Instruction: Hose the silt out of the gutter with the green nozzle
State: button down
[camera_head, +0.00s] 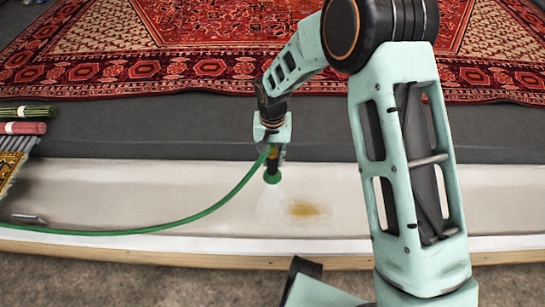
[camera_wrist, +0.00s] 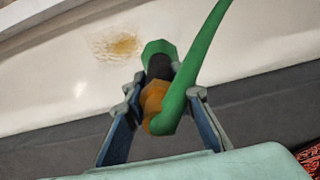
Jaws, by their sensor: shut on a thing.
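My gripper (camera_wrist: 160,112) is shut on the green nozzle (camera_wrist: 158,50), which has a green head, a dark neck and a brass-coloured body. In the head view the nozzle (camera_head: 272,177) hangs from my gripper (camera_head: 272,148) over the pale gutter (camera_head: 130,185), head down. A faint whitish spray shows below the head. A yellow-brown silt patch (camera_head: 304,208) lies in the gutter just right of the nozzle. The silt also shows in the wrist view (camera_wrist: 117,45), left of the nozzle head. A green hose (camera_head: 215,207) runs from the nozzle to the left along the gutter.
A red patterned rug (camera_head: 170,45) lies on the dark grey floor (camera_head: 170,125) behind the gutter. Rolled items (camera_head: 22,128) and a yellow patterned textile (camera_head: 10,165) lie at the left edge. A wooden edge (camera_head: 180,261) borders the gutter in front.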

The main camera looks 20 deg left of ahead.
jog(key=shift+f+b, duration=1.3)
jog(key=shift+f, duration=0.9)
jog(key=shift+w+d+r, duration=0.1)
jog(key=shift+w+d, duration=0.2)
jog(key=shift+d, duration=0.25)
jog(key=w+d+r+p, duration=0.2)
jog(key=w+d+p, duration=0.2)
jog(key=d, duration=0.7)
jog(key=w+d+r+p, duration=0.1)
jog(key=w+d+p, duration=0.2)
jog(key=d, duration=0.9)
jog(key=shift+w+d+r+p, duration=0.15)
jog(key=shift+w+r+p, duration=0.25)
jog(key=shift+w, duration=0.95)
dwell(0.6)
dwell(0.4)
jog(key=shift+d+r, duration=0.1)
jog(key=shift+r, duration=0.05)
